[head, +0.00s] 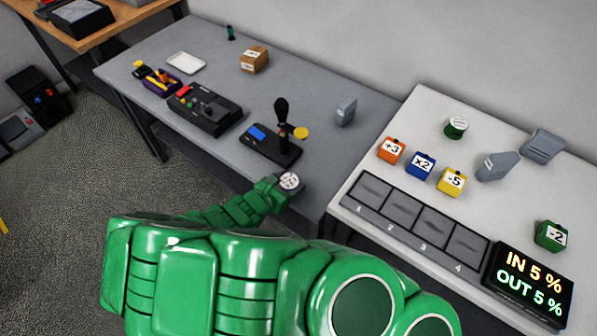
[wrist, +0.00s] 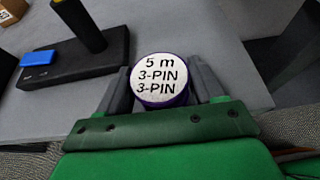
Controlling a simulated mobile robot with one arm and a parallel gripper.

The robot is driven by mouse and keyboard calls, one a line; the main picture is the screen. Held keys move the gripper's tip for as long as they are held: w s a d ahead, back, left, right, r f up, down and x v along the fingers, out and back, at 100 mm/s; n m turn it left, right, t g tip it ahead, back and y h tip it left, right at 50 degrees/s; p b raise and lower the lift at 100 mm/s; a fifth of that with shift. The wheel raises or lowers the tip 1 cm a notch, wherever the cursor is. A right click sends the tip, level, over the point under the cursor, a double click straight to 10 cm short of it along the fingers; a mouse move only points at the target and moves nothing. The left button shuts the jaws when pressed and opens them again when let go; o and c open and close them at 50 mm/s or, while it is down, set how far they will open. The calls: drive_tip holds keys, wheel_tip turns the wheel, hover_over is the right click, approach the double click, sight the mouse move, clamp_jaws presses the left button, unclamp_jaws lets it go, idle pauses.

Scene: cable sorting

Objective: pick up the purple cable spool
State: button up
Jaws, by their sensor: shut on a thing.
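The purple cable spool (wrist: 158,80) is between the two fingers of my gripper (wrist: 160,92) in the wrist view. Its round white top reads "5 m 3-PIN 3-PIN", and a purple rim shows around it. My gripper is shut on it, with a grey finger on each side. In the head view the spool's white top (head: 289,181) shows at the end of my green arm, over the grey table's front edge. My gripper (head: 284,186) is mostly hidden there by my wrist. Whether the spool touches the table cannot be told.
A black joystick unit (head: 272,146) stands just behind the spool. A black button box (head: 206,109) is further left. The light table (head: 400,115) at right holds numbered slots, several labelled blocks, a green spool (head: 456,127) and a display (head: 528,285). A gap separates the tables.

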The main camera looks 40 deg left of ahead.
drive_tip(key=s, duration=1.1)
drive_tip(key=shift+s, duration=0.2)
